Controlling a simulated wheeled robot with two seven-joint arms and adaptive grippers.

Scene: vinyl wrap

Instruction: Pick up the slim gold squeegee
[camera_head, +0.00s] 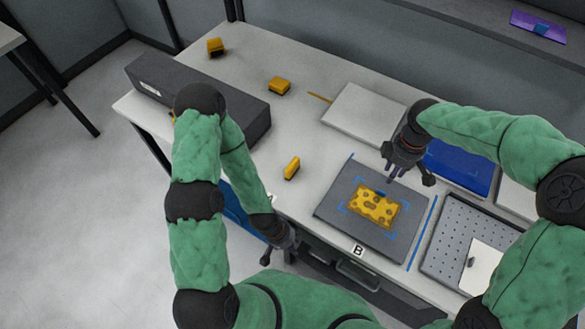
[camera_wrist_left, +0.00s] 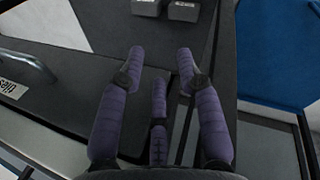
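Several gold blocks lie on the white table in the head view: a narrow upright-looking one (camera_head: 291,167) near the front edge, one (camera_head: 279,85) in the middle and one (camera_head: 215,46) at the back left. The narrow front one looks the slimmest; I cannot be sure it is the slim gold squeegee. My left gripper (camera_head: 283,252) is low at the table's front edge, below and apart from that block. In the left wrist view its fingers (camera_wrist_left: 160,75) are spread and empty. My right gripper (camera_head: 408,179) is above the grey mat with fingers apart, holding nothing visible.
A spotted gold sheet (camera_head: 372,207) lies on the grey mat (camera_head: 333,207). A long dark box (camera_head: 255,110) stands at the left, partly behind my left arm. A white slab (camera_head: 362,115), a blue panel (camera_head: 460,168) and a perforated tray (camera_head: 452,240) fill the right side.

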